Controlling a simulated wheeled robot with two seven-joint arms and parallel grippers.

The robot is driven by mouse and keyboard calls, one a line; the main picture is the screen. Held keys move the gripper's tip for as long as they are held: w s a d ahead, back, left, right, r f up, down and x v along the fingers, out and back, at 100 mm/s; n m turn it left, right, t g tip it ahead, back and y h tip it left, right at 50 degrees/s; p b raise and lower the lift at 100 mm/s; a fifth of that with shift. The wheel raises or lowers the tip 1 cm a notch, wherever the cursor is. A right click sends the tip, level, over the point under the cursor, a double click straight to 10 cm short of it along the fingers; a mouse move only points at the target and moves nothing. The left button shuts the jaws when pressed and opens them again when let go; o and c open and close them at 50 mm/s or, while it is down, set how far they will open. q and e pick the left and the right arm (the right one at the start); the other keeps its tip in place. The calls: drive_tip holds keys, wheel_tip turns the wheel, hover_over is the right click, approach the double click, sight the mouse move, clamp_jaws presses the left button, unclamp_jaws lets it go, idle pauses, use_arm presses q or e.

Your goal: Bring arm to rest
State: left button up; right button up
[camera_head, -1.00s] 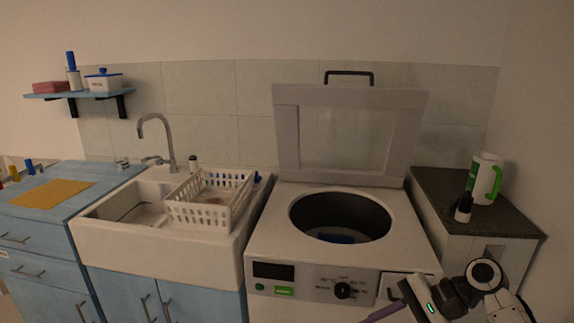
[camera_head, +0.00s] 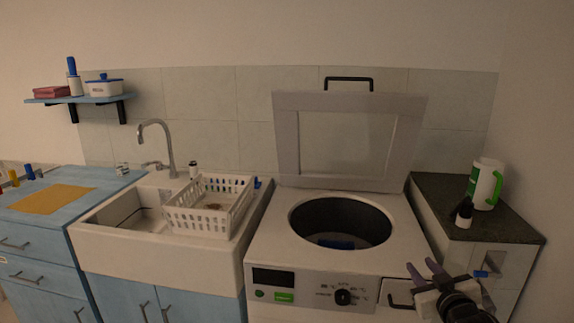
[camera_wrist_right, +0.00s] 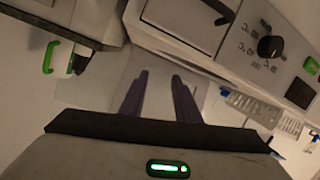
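My right gripper (camera_head: 429,272) shows at the lower right of the head view, in front of the machine's right front edge. Its two dark fingers stand apart with nothing between them. In the right wrist view the fingers (camera_wrist_right: 160,95) are also apart and empty, over a pale surface. My left gripper is not in either view.
The top-loading washer (camera_head: 270,235) has its lid (camera_head: 287,140) raised and something blue in the drum. Right of it, a dark counter (camera_head: 435,190) bears a white-green jug (camera_head: 485,185) and a small dark-topped bottle (camera_head: 463,217). A white rack (camera_head: 205,218) sits on the sink (camera_head: 100,235).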

drive_tip(key=s+a+f+g+y, duration=0.1)
drive_tip(key=s+a+f, duration=0.2)
drive_tip(key=s+f, duration=0.25)
drive_tip(key=s+a+f+g, duration=0.1)
drive_tip(key=s+a+f, duration=0.2)
drive_tip(key=s+f, duration=0.3)
drive_tip(key=s+a+f+g, duration=0.1)
drive_tip(key=s+a+f, duration=0.2)
drive_tip(key=s, duration=0.6)
drive_tip(key=s+a+f+g+y, duration=0.1)
drive_tip(key=s+a+f, duration=0.3)
drive_tip(key=s, duration=0.6)
drive_tip(key=s+a+f+g+y, duration=0.1)
drive_tip(key=s+a+f+g, duration=0.1)
drive_tip(key=s+f, duration=0.4)
drive_tip(key=s+a, duration=0.1)
drive_tip(key=s, duration=0.2)
drive_tip(key=shift+s+a+f+m+g, duration=0.25)
drive_tip(key=shift+f+m+g, duration=0.05)
drive_tip(key=shift+f+g, duration=0.1)
drive_tip(key=shift+w+d, duration=0.1)
